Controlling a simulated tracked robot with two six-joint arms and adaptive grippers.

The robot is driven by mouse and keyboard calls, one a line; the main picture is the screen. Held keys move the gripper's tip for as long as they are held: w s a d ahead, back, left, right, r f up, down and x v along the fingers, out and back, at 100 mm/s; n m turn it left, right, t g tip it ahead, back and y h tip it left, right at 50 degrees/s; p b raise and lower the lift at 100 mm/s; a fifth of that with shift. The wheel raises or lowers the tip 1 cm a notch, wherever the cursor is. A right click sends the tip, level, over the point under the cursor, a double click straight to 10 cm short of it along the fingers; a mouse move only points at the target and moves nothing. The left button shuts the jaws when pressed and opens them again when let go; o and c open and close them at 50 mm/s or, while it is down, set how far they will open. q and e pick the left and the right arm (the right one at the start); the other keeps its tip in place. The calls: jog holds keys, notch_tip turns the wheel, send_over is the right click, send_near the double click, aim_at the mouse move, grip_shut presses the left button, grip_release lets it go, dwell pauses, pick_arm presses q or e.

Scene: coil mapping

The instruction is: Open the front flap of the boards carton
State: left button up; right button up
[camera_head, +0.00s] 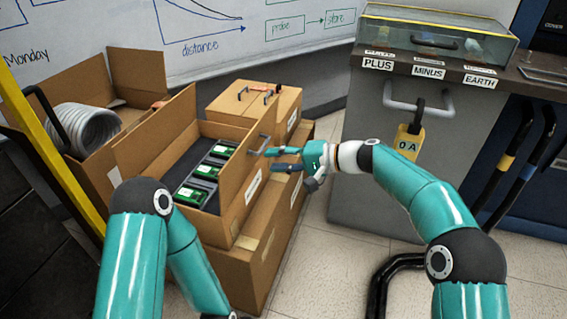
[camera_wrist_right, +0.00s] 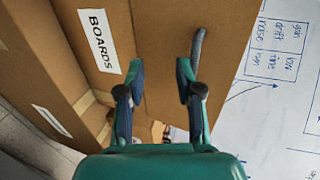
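The boards carton (camera_head: 253,190) is open at the top, with several green circuit boards (camera_head: 205,170) in dark slots inside. Its front flap (camera_head: 256,128) stands roughly upright above the labelled wall and carries a grey handle (camera_head: 262,143). In the right wrist view the BOARDS label (camera_wrist_right: 99,40) is left of the flap (camera_wrist_right: 160,30), and the handle (camera_wrist_right: 198,47) is by the right-hand fingertip; I cannot tell if they touch. My right gripper (camera_head: 270,159) is open beside the flap and also shows in the wrist view (camera_wrist_right: 160,66). My left gripper is out of view.
The carton sits on a larger box (camera_head: 262,265). A closed carton (camera_head: 245,100) is behind it, and an open carton (camera_head: 100,75) with a grey coiled hose (camera_head: 85,128) is at left. A grey cabinet (camera_head: 385,170) stands at right.

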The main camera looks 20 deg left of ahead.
jog(key=shift+d+r, duration=0.15)
jog(key=v, duration=1.1)
jog(key=shift+d, duration=0.5)
jog(key=shift+d, duration=0.1)
